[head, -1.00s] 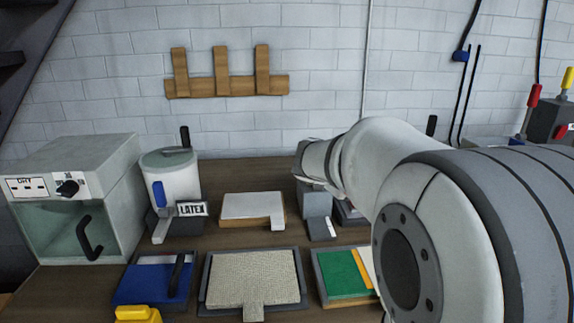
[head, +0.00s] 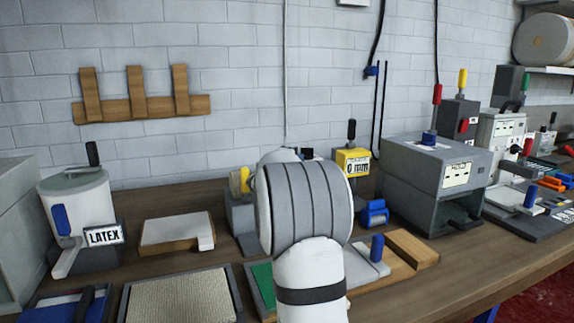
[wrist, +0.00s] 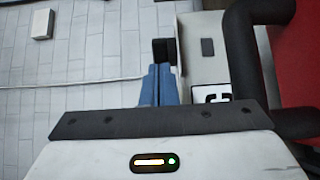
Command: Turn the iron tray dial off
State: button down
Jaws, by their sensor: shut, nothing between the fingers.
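In the wrist view, a black round dial (wrist: 164,51) sticks out from the side of a pale panel (wrist: 199,70), and I take it to be the iron tray dial. My gripper (wrist: 155,70) shows as two blue fingers pressed together with nothing between them. The fingertips are just below the dial in the picture; I cannot tell if they touch it. A black-and-white label (wrist: 217,93) is on the panel beside the fingers. In the head view my arm hides the gripper, and I cannot pick out this dial there.
In the wrist view, a thick black bar (wrist: 245,60) and a red surface (wrist: 297,55) are close on the right. In the head view, a latex pot (head: 78,215), a yellow 0 mm box (head: 352,162) and a grey machine (head: 430,165) stand on the crowded bench.

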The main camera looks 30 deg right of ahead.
aim_at(308, 152)
jog(key=x, duration=0.5)
jog(key=shift+w+d+p, duration=0.2)
jog(key=shift+d+p, duration=0.1)
jog(key=shift+p, duration=0.1)
